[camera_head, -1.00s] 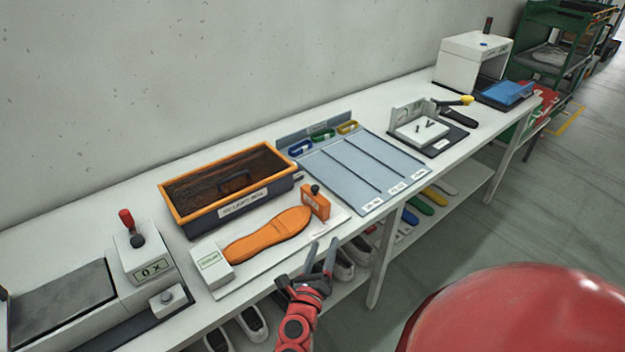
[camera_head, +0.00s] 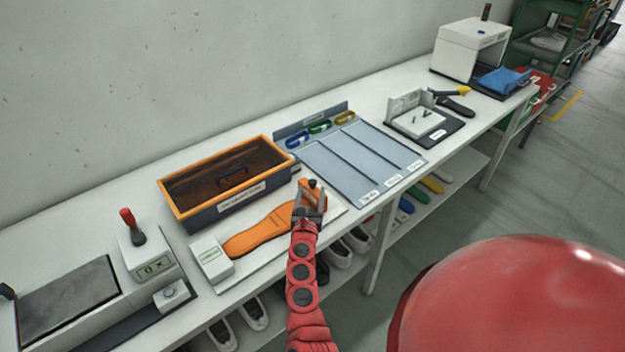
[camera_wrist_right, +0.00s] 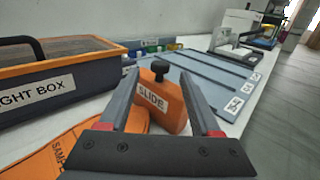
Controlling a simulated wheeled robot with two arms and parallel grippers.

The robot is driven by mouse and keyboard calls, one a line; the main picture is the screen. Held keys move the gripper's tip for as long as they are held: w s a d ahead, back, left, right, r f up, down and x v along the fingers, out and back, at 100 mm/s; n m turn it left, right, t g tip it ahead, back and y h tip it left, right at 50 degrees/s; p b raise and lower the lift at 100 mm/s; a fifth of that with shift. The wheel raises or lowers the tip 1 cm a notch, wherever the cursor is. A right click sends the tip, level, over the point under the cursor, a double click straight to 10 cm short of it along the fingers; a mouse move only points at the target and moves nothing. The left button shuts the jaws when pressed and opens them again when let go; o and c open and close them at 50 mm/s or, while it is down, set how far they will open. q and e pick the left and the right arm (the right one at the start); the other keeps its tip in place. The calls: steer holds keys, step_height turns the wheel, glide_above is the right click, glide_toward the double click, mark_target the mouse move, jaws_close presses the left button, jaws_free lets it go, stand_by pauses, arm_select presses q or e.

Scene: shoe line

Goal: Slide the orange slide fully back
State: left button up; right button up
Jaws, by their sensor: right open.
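The orange slide (camera_head: 309,193) stands at the right end of a white board with an orange sole (camera_head: 258,235) on it. In the right wrist view the slide (camera_wrist_right: 160,108) shows its "SLIDE" label and a black knob (camera_wrist_right: 160,71) on top. My right gripper (camera_head: 312,205) is at the slide and hides part of it in the head view. In the wrist view its open fingers (camera_wrist_right: 160,100) stand one on each side of the slide. I cannot tell whether they touch it. My left gripper is not in view.
A white block (camera_head: 212,258) stands at the sole's left end. The orange-rimmed light box (camera_head: 176,211) is behind the sole. A blue-grey sorting mat (camera_head: 340,185) lies to the right. A box with a red lever (camera_head: 130,235) stands at the left.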

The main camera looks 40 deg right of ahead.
mark_target(312, 186)
steer(key=shift+x, duration=2.4)
jaws_close()
